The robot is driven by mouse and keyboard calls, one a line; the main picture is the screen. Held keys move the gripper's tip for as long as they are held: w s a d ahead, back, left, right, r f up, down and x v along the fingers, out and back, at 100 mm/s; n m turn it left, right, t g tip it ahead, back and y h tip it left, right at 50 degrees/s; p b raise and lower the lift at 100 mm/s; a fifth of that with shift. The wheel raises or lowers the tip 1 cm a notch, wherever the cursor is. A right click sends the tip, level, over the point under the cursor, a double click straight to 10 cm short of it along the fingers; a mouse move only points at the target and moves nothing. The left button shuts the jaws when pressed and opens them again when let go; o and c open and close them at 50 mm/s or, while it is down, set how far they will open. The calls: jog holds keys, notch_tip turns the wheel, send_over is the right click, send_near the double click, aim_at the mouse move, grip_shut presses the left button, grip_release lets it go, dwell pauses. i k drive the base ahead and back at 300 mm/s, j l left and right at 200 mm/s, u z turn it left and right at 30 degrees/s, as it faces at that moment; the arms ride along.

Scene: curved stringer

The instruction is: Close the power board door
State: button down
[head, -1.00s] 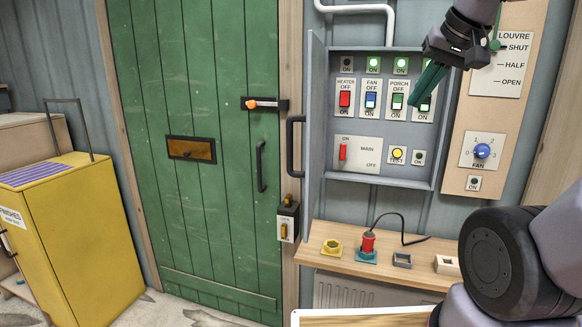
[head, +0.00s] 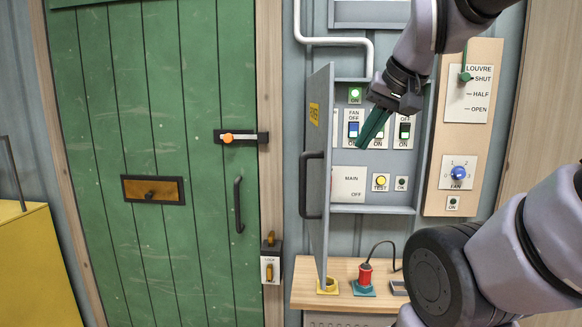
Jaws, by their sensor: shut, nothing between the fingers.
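The power board (head: 372,210) is a grey box on the wall with switches inside. Its door (head: 319,170) is hinged at the left and stands open, swung out toward me and seen nearly edge-on. The door has a dark handle (head: 304,185) on its left face and a yellow label. My gripper (head: 364,142), with green fingers, is shut and empty. It appears in front of the switches, to the right of the door and apart from it in the picture. The door hides the board's left part, including the heater switch.
A wooden shelf (head: 336,298) below holds a red plug (head: 365,275) with a cable and coloured sockets. The louvre and fan panel (head: 463,130) is at the right. A green door (head: 150,90) with a latch (head: 240,137) is at the left.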

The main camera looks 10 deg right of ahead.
aim_at(315, 164)
jog(key=k+j, duration=0.15)
jog(key=j, duration=0.2)
jog(key=k+j, duration=0.15)
jog(key=j, duration=0.25)
jog(key=k+j, duration=0.15)
jog(key=j, duration=0.2)
